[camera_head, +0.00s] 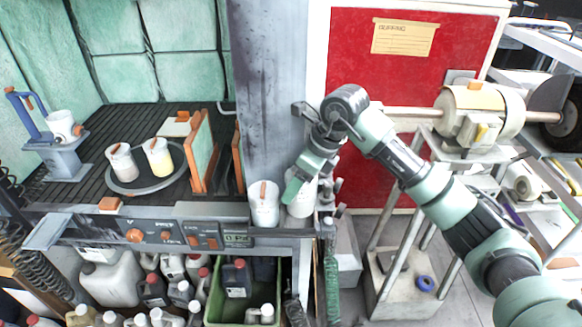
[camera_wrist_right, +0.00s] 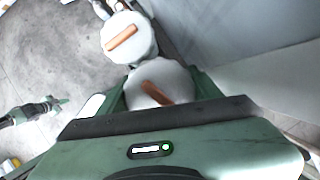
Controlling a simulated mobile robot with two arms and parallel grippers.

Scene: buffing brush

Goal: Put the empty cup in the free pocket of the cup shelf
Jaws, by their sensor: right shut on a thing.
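My right gripper (camera_head: 300,182) comes down from the right and is shut on a white cup (camera_head: 301,203), which is upright at the bench's front right corner. In the right wrist view this cup (camera_wrist_right: 160,84) sits between the fingers with an orange-brown strip on it. Another white cup (camera_head: 264,206) with a similar strip stands just left of it and also shows in the wrist view (camera_wrist_right: 128,38). The shelf's pockets are hidden under the cups, and I cannot tell whether the held cup rests on anything. My left gripper is not in view.
Two cups (camera_head: 122,164) stand on a round plate on the dark slatted bench; the right one holds something yellowish. A further cup (camera_head: 62,124) is on a blue-grey stand. A grey post (camera_head: 270,90) rises behind the held cup. A buffing machine (camera_head: 482,110) stands right.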

